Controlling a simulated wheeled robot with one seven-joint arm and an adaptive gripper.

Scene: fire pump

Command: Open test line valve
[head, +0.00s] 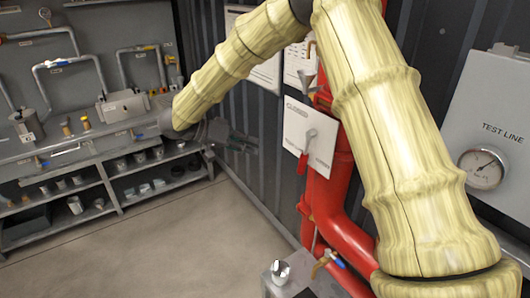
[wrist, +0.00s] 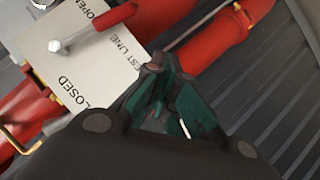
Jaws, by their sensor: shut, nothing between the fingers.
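The test line valve has a white plate (head: 294,121) on a red pipe, with CLOSED at its top edge. Its lever has a silver pivot and a red grip (head: 303,164), which hangs downward in the head view. In the wrist view the plate (wrist: 38,38) shows OPEN, TEST LINE and CLOSED. There the red grip (wrist: 113,20) extends from the pivot, between the words OPEN and TEST LINE. My gripper (wrist: 165,68) is shut and empty, apart from the lever and near the plate's edge. In the head view my gripper (head: 238,140) is left of the plate.
A grey box labelled TEST LINE with a gauge (head: 483,168) is at the right. Red pipe (head: 328,200) runs below the plate. A grey shelf rack (head: 112,196) with pipework stands at the left. The floor (head: 190,245) between is clear.

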